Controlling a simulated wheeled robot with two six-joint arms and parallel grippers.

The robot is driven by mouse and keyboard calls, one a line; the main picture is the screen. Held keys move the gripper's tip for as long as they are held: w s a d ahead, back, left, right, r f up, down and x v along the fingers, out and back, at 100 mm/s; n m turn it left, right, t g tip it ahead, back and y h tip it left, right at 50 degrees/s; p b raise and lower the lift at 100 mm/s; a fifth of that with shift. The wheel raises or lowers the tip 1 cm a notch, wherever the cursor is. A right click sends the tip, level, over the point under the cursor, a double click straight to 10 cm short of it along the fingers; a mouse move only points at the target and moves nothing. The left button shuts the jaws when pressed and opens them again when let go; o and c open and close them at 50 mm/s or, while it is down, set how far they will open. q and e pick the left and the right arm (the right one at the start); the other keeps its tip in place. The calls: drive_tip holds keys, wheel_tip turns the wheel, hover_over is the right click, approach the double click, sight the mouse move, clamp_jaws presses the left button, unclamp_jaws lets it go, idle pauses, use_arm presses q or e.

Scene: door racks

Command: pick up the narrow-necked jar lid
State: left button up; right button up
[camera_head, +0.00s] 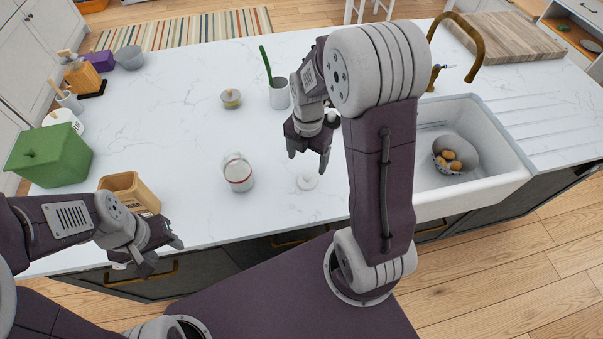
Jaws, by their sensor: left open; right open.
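A small white round lid (307,182), which looks like the jar lid, lies flat on the white marble counter near its front edge. A white jar (238,172) with a red band stands to its left. A small jar with a yellowish top (231,98) stands farther back. My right gripper (309,159) is open, pointing down, and appears just above and behind the lid; its exact height is hard to tell. My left gripper (164,256) is open and empty at the counter's front edge, on the left.
A green box (47,155) and a wooden container (130,190) stand at the left. A sink (480,182) with a bowl of yellowish items (455,155) is at the right. The counter's middle left is clear.

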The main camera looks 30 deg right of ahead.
sight(307, 175)
drive_tip(key=shift+s+d, duration=0.3)
drive_tip(key=f, duration=0.2)
drive_tip(key=w+a+f, duration=0.1)
drive_tip(key=f, duration=0.1)
drive_tip(key=shift+d+f, duration=0.1)
drive_tip(key=shift+f, duration=0.05)
drive_tip(key=f, duration=0.4)
drive_tip(key=shift+s+d+p, duration=0.2)
drive_tip(key=shift+s+p, duration=0.15)
drive_tip(key=shift+s, duration=0.05)
drive_tip(key=shift+w+a+f, duration=0.1)
drive_tip(key=shift+w+f, duration=0.15)
drive_tip(key=shift+f, duration=0.2)
drive_tip(key=shift+s+r, duration=0.1)
drive_tip(key=c, duration=1.3)
drive_tip(key=shift+c, duration=0.6)
